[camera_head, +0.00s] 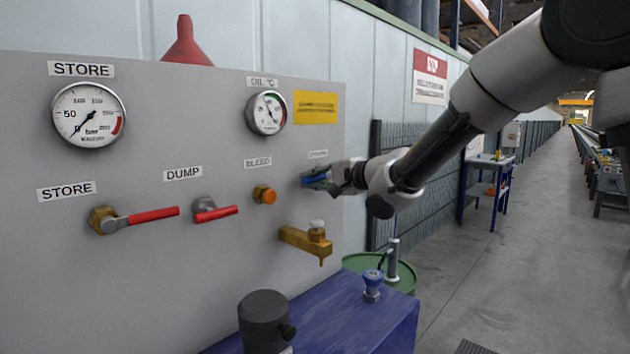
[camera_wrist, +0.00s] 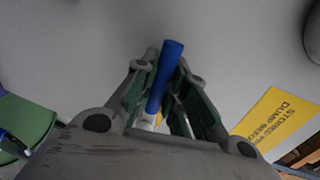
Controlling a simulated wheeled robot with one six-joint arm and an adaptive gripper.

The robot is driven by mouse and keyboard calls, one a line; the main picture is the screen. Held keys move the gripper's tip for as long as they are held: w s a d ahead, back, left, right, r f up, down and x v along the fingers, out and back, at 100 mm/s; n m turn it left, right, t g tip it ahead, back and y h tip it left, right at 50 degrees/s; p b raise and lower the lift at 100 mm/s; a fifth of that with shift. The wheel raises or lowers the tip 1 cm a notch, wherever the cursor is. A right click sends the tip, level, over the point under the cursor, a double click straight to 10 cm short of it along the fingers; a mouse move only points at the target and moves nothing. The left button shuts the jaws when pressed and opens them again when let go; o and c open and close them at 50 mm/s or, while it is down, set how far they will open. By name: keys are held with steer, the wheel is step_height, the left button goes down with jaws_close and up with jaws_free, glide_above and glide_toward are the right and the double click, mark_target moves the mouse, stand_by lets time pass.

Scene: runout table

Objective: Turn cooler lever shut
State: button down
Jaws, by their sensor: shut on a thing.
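The cooler lever, with a blue handle (camera_head: 315,176), is on the right part of the grey panel (camera_head: 190,290), under a small label too blurred to read. My gripper (camera_head: 332,178) comes from the right and is shut on the blue handle. In the wrist view the blue handle (camera_wrist: 165,75) stands between the two fingers of my gripper (camera_wrist: 160,85), with its tip beyond them. The lever's pivot is mostly hidden by the fingers.
Red levers (camera_head: 150,215) (camera_head: 215,213), an orange knob (camera_head: 264,194) and a brass tap (camera_head: 307,240) stick out of the panel nearby. A blue bench (camera_head: 350,315) and a green drum (camera_head: 400,277) stand below. The floor at right is open.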

steer(key=c, duration=1.4)
jaws_free()
steer(key=shift+c, duration=0.2)
steer(key=v, duration=1.2)
steer(key=shift+w+d, duration=0.1)
